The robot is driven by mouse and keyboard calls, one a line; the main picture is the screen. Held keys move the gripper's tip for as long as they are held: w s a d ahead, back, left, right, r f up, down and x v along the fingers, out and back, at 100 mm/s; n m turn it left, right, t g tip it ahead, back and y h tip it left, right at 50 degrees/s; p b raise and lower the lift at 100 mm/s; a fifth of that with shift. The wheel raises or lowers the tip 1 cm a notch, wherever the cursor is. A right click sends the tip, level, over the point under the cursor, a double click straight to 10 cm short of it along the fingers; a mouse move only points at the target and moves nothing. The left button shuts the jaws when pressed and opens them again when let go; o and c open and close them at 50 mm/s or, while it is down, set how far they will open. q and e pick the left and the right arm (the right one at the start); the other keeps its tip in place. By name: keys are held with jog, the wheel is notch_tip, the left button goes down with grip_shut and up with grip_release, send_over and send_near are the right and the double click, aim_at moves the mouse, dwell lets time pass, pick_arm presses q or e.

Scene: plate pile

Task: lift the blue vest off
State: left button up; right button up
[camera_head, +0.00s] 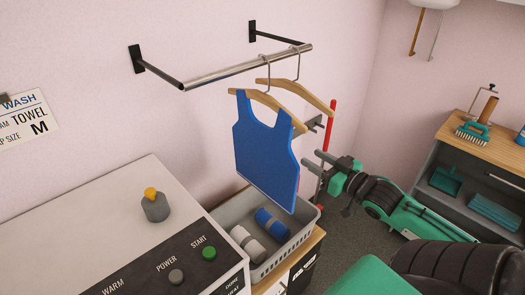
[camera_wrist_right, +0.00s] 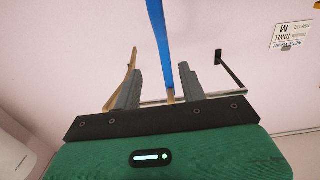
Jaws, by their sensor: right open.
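The blue vest (camera_head: 265,150) hangs on a wooden hanger (camera_head: 270,103) from the metal rail (camera_head: 250,66). My right gripper (camera_head: 313,147) is open beside the vest's right edge, its fingers pointing toward it. In the right wrist view, the vest (camera_wrist_right: 158,35) shows edge-on as a thin blue strip. The hanger's end (camera_wrist_right: 170,95) shows between the two grey fingers of my right gripper (camera_wrist_right: 159,82), with a gap on both sides. Whether anything touches is unclear. My left gripper is not in view.
A second, bare wooden hanger (camera_head: 312,97) hangs behind the vest's hanger. Below stands a grey basket (camera_head: 222,212) with rolled blue and white cloths. A machine with a control panel (camera_head: 185,262) is at the lower left. A red pole (camera_head: 329,125) stands near my gripper.

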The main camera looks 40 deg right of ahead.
aim_at(291, 144)
jog(key=shift+w+a+r+p, duration=0.15)
jog(key=shift+w+p, duration=0.2)
jog(key=shift+w, duration=1.05)
jog(key=shift+w+a+r+p, duration=0.1)
jog(key=shift+w+a+p, duration=0.15)
jog(key=shift+w, duration=1.2)
jog(key=shift+w+a+r+p, duration=0.1)
jog(key=shift+w+p, duration=0.3)
jog(key=shift+w, duration=1)
jog(key=shift+w+a, duration=0.1)
jog(key=shift+w, duration=0.2)
jog(key=w+p, duration=0.1)
jog(key=w, duration=0.1)
jog(key=w+p, duration=0.1)
jog(key=shift+w+a+f, duration=0.1)
jog(key=shift+w+a, duration=0.1)
jog(key=shift+w, duration=0.15)
jog(key=shift+w+a+f+p, duration=0.1)
jog(key=shift+w+f+p, duration=0.05)
jog(key=shift+w+p, duration=0.25)
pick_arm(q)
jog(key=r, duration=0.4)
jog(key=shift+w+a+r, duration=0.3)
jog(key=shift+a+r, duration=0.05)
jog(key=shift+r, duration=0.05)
pick_arm(e)
grip_shut()
